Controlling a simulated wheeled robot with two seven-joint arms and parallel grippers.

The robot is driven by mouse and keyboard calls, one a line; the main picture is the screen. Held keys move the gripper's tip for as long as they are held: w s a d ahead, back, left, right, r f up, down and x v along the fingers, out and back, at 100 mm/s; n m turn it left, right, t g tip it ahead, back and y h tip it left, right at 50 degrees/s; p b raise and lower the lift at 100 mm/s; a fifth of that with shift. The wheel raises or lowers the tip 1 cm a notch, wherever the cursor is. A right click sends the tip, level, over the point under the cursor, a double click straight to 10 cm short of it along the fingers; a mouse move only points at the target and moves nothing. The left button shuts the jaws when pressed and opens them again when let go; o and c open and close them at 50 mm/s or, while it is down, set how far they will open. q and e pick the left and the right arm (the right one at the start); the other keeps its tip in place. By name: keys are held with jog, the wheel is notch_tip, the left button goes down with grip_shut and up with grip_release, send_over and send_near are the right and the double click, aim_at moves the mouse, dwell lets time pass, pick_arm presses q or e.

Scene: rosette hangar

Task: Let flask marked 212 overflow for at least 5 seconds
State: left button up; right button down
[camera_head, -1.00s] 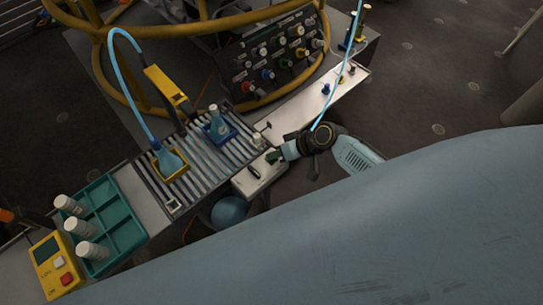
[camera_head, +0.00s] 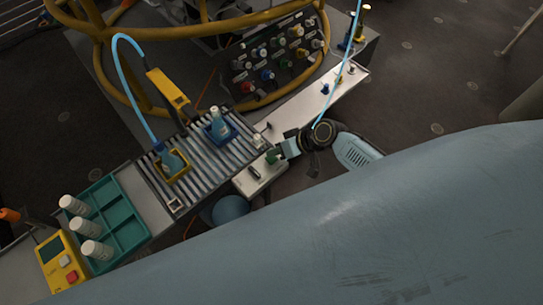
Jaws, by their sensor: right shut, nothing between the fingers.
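A small flask (camera_head: 172,160) with blue contents stands in a yellow holder (camera_head: 177,177) on the slatted rack, under the end of a light-blue hose (camera_head: 121,66). A second flask (camera_head: 216,114) stands in a blue holder (camera_head: 229,136). The number 212 is not readable on either flask. My right gripper (camera_head: 282,152) is shut and empty beside a green knob (camera_head: 272,156) on a white valve block (camera_head: 246,183). I cannot tell whether it touches the knob. Whether liquid spills over a flask rim is too small to see. My left gripper is not in view.
A teal tray (camera_head: 128,236) with several white bottles and a yellow box (camera_head: 60,262) with a red button stand at lower left. A dark panel (camera_head: 277,50) of coloured knobs stands behind. My pale-blue body fills the lower right.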

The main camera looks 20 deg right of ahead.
aim_at(275, 159)
jog(key=shift+r+p, duration=2)
jog(key=shift+r, duration=0.4)
jog(key=shift+f, duration=0.1)
